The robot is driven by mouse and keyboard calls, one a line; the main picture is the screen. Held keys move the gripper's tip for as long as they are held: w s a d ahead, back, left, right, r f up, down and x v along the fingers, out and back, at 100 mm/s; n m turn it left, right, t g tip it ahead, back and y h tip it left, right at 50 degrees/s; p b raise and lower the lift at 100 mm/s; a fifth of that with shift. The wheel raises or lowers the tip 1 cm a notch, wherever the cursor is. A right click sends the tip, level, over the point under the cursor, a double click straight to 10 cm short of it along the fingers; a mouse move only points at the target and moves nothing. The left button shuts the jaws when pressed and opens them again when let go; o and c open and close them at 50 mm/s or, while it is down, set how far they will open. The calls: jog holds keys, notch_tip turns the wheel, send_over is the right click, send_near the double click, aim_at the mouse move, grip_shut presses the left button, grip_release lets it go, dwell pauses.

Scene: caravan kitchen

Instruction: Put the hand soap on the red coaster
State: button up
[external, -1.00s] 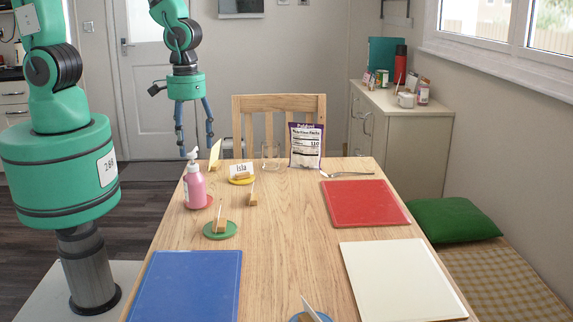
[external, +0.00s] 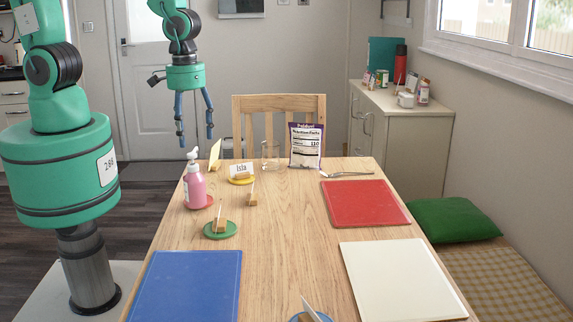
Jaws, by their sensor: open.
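The hand soap (external: 194,186) is a pink pump bottle with a white pump top, upright at the left side of the table. It stands on the red coaster (external: 208,203); only part of the coaster's rim shows from under the bottle. My gripper (external: 196,122) points down above and behind the bottle as seen here. Its blue fingers are apart, with nothing between them, and it is clear of the pump.
Near the soap are a green coaster (external: 220,235) with a card holder, a yellow coaster (external: 241,181) with a name card, and a wooden block (external: 252,199). A glass (external: 270,156) and a snack bag (external: 305,146) stand at the back. The table's middle is clear.

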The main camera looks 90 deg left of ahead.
jog(key=s+a+r+m+t, duration=0.1)
jog(key=s+a+r+m, duration=0.1)
jog(key=r, duration=0.9)
jog(key=s+a+r+m+t, duration=0.2)
jog(key=s+r, duration=0.3)
jog(key=r, duration=0.5)
jog(key=s+a+r+m+t, duration=0.2)
jog(key=s+a+r+m, duration=0.1)
jog(key=r, duration=0.8)
jog(key=shift+s+a+r+m, duration=0.3)
jog(key=shift+s+a+m, duration=0.1)
jog(key=shift+s+m, duration=0.4)
jog(key=shift+w, duration=0.1)
